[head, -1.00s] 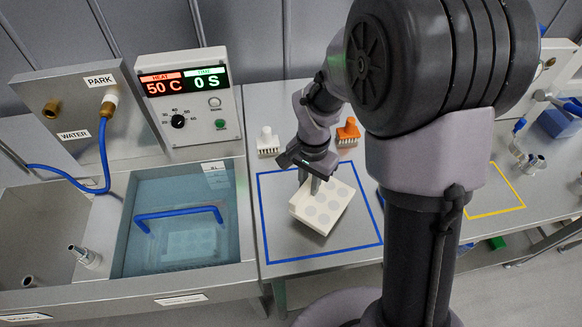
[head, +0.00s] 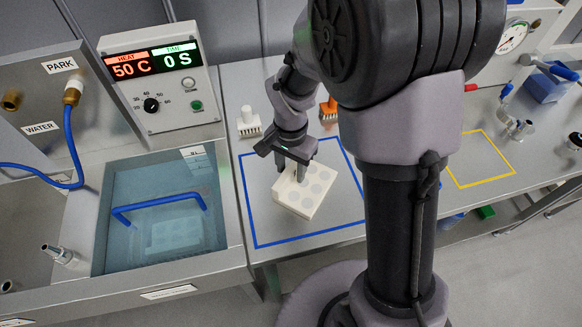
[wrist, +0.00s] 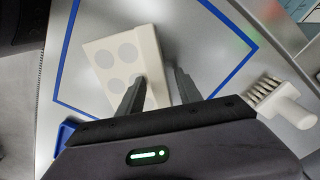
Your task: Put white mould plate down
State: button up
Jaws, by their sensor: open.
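The white mould plate (head: 306,190) has several round grey recesses. It lies at an angle inside the blue-outlined square (head: 298,238) on the steel table. My gripper (head: 291,177) is just above its upper left edge, fingers pointing down. In the wrist view my gripper (wrist: 160,88) shows its two fingers apart, with the plate (wrist: 112,62) by the left finger, which overlaps its edge. The right finger appears clear of the plate. I cannot tell whether a finger touches it.
A white brush (head: 249,122) and an orange brush (head: 328,112) stand behind the square. To the left is a water bath (head: 168,212) with a blue-handled basket (head: 160,208). A yellow outlined area (head: 478,160) lies right.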

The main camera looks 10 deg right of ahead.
notch_tip(320, 180, up, 12)
jog(key=p, duration=0.5)
jog(key=s+r+n+t+y, duration=0.2)
jog(key=s+r+n+t, duration=0.2)
jog(key=s+r, duration=1)
jog(key=shift+s+a+n+t, duration=0.3)
jog(key=shift+s+a+t, duration=0.1)
jog(key=shift+s+t, duration=0.55)
notch_tip(320, 180, down, 2)
jog(key=shift+f+b, duration=0.15)
jog(key=shift+b, duration=0.95)
